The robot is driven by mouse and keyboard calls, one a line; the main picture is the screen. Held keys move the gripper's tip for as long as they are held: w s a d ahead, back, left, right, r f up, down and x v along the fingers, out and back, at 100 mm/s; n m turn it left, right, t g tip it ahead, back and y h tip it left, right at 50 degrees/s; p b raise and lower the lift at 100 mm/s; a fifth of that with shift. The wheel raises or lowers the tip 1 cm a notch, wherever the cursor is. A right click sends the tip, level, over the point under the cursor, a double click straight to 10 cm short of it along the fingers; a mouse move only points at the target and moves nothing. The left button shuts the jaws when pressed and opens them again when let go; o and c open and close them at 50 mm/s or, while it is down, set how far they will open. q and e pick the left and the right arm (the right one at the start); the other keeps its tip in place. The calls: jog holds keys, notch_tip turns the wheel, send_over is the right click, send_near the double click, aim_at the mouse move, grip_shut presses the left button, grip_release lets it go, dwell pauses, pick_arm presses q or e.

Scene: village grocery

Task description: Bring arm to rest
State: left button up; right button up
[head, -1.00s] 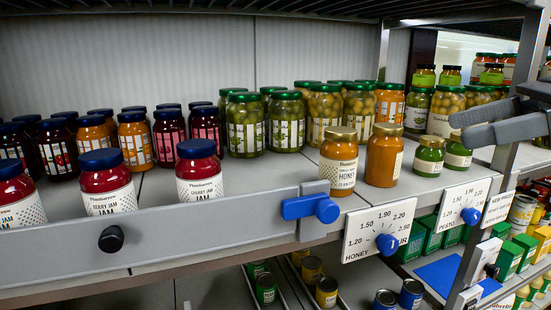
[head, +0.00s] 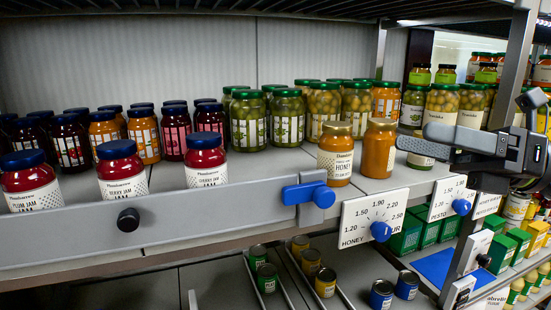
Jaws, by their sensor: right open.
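My right gripper (head: 447,144) is at the right side of the head view, in front of the shelf's right end. Its two grey fingers point left and stand apart, with nothing between them. My left gripper does not show.
A grey rail (head: 230,206) with a blue slider (head: 305,195) runs along the shelf front before several jam jars (head: 122,170). Price dials for honey (head: 365,217) and pesto (head: 440,199) hang below the edge. A shelf post (head: 511,70) stands close to my right gripper.

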jog(key=w+d+f+m+t+h, duration=0.45)
jog(key=f+m+t, duration=0.25)
jog(key=m+t, duration=0.5)
jog(key=w+d+f+m+t+h, duration=0.3)
jog(key=d+f+m+t+h, duration=0.35)
jog(key=m, duration=0.95)
jog(key=s+d+f+m+g+h, duration=0.25)
jog(key=f+m+h, duration=0.4)
jog(key=f, duration=0.45)
jog(key=s+d+f+m+g+h, duration=0.1)
jog(key=d+f+m+g+h, duration=0.2)
jog(key=f+m+h, duration=0.45)
jog(key=s+a+f+m+g+y, duration=0.25)
jog(key=s+f+g, duration=0.45)
jog(key=s+f, duration=0.5)
jog(key=s+a+f+m+g+y, duration=0.1)
jog(key=s+a+f+m+g, duration=0.35)
jog(key=s+f, duration=0.8)
jog(key=d+f+n+g, duration=0.1)
jog(key=d+f, duration=0.1)
jog(key=f, duration=1)
jog(key=d+f+n+g, duration=0.1)
jog(key=d+f+g, duration=0.1)
jog(key=f, duration=1)
jog(key=s+a+f+g+y, duration=0.1)
jog(key=s+f, duration=1.4)
jog(key=f, duration=0.1)
jog(key=shift+a+f, duration=0.15)
jog(key=shift+a, duration=0.2)
